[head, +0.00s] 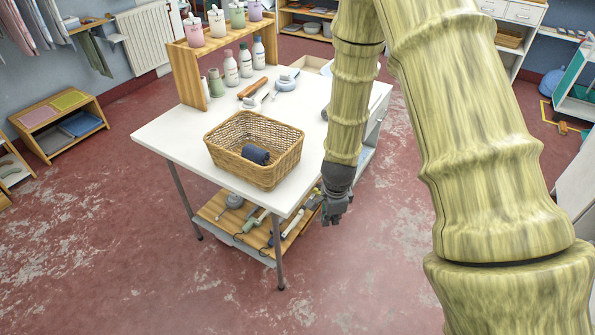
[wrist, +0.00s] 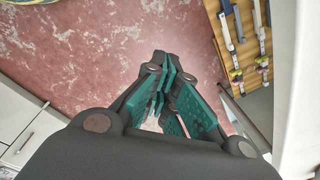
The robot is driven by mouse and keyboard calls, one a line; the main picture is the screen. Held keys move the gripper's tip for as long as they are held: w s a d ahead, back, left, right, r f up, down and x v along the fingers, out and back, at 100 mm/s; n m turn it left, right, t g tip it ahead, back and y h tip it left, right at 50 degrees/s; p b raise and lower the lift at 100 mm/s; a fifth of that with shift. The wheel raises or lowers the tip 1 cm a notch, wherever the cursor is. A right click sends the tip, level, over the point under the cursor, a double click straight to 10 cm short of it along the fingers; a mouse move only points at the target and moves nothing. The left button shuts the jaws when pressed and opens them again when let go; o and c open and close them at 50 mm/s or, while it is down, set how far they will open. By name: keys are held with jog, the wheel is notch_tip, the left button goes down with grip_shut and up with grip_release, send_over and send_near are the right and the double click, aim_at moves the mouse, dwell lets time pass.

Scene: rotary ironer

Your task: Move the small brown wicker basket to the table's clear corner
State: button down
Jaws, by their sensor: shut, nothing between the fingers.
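The small brown wicker basket (head: 262,172) stands upright on the white table (head: 158,130), near its front edge. A dark blue rolled item (head: 256,154) lies inside it. My gripper (head: 334,218) hangs beside the table, right of the basket and apart from it, pointing down. In the wrist view my gripper (wrist: 168,100) has its green-padded fingers together with nothing between them, above the red floor. The basket does not show in the wrist view. The table's left corner is bare; my arm hides part of its right side.
A wooden rack (head: 190,70) with several bottles stands at the table's back. Brushes and a blue-grey iron-like item (head: 287,82) lie behind the basket. A lower wooden shelf (head: 213,205) holds tools; it also shows in the wrist view (wrist: 243,55). The floor left of the table is clear.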

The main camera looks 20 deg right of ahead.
aim_at(295, 179)
jog(key=w+r+m+t+y, duration=0.2)
jog(key=w+r+m, duration=0.7)
jog(key=r, duration=0.7)
jog(key=shift+n, duration=0.3)
jog(key=x, duration=0.7)
jog(key=w+x, duration=0.1)
jog(key=x, duration=0.2)
jog(key=shift+a+p, duration=0.2)
jog(key=shift+p, duration=0.15)
jog(key=shift+w+a+f+p, duration=0.1)
jog(key=shift+w+a+p, duration=0.25)
jog(key=shift+w+a, duration=0.9)
jog(key=shift+w, duration=0.4)
